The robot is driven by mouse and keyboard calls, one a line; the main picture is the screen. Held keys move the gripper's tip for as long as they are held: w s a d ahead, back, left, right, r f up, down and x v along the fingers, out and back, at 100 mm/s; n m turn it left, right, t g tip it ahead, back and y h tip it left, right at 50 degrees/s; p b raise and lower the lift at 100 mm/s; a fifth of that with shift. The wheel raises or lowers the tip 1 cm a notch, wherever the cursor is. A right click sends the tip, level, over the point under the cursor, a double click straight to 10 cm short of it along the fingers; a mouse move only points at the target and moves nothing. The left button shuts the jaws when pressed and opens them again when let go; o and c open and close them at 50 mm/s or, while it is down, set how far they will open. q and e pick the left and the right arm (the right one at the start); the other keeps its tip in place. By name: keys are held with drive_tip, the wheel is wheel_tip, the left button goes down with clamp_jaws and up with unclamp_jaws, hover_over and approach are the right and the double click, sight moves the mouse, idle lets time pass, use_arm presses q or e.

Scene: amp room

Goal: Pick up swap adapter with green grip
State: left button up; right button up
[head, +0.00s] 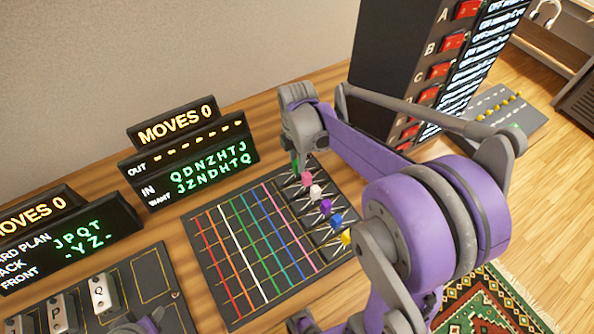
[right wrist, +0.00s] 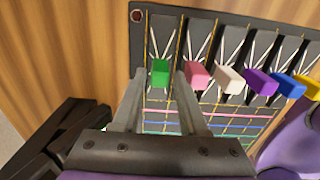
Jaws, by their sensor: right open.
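The swap adapter with the green grip (right wrist: 160,73) stands in the first slot of the dark patch board, at the left end of the row in the right wrist view. In the head view it is mostly hidden by my right gripper (head: 301,165). My right gripper (right wrist: 162,78) is open, with one finger on each side of the green grip. I cannot tell whether the fingers touch it. A grey and purple piece of my left arm shows at the bottom edge of the head view; its fingers cannot be made out.
Pink (right wrist: 197,75), white (right wrist: 229,79), purple (right wrist: 261,82), blue (right wrist: 288,86) and yellow grips line up beside the green one. The board (head: 213,262) carries coloured lines. A MOVES display (head: 180,150) stands behind it, and a tall dark rack (head: 385,70) stands to the right.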

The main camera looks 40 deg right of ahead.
sight(289, 176)
use_arm(q)
drive_tip(key=shift+f, duration=0.15)
use_arm(e)
wheel_tip(289, 176, down, 3)
drive_tip(key=shift+r, duration=0.2)
clamp_jaws()
drive_tip(key=shift+r, duration=0.1)
